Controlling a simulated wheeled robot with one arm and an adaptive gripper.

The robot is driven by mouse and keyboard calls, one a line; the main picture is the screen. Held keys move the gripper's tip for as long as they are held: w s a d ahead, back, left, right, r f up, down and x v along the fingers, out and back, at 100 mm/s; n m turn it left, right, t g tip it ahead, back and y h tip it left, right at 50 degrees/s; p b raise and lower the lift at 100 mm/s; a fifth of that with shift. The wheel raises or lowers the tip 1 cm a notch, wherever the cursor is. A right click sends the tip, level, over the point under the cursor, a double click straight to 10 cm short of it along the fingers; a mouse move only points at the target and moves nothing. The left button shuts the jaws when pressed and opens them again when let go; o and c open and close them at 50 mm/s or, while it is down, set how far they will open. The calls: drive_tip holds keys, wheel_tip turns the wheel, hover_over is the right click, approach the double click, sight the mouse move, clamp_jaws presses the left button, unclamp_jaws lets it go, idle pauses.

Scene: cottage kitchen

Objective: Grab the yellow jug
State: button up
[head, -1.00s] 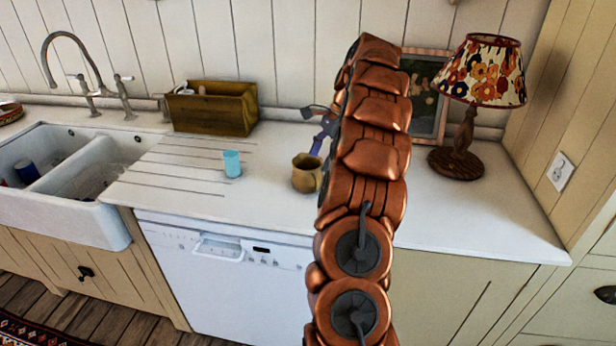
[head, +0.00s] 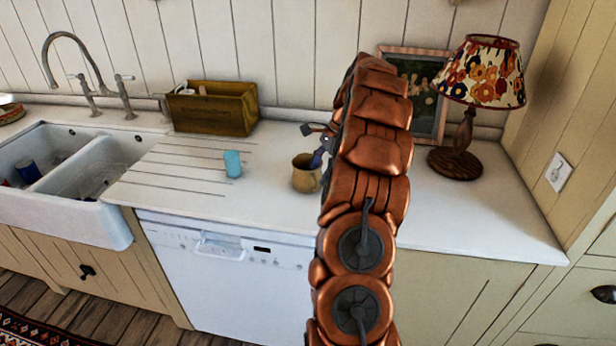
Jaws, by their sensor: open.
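The yellow jug (head: 305,175) is a small, tan-yellow vessel standing upright on the white worktop, above the right part of the dishwasher. My copper arm rises just to its right and covers the worktop there. My gripper (head: 318,145) shows only in part, dark fingers poking out left of the arm, just above and behind the jug's upper right side. It is open. The rest of the gripper is hidden behind the arm, and I cannot tell whether a finger touches the jug.
A light-blue cup (head: 232,164) stands left of the jug. A wooden box (head: 213,108) sits at the back by the wall. A lamp (head: 478,80) and a framed picture (head: 425,85) stand to the right. The sink (head: 75,215) is at left. Worktop right of my arm is clear.

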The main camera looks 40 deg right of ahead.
sight(316, 180)
drive_tip(key=shift+p+x, duration=0.4)
drive_tip(key=shift+x, duration=1.3)
drive_tip(key=shift+s, duration=0.1)
drive_tip(key=shift+c, duration=0.3)
clamp_jaws()
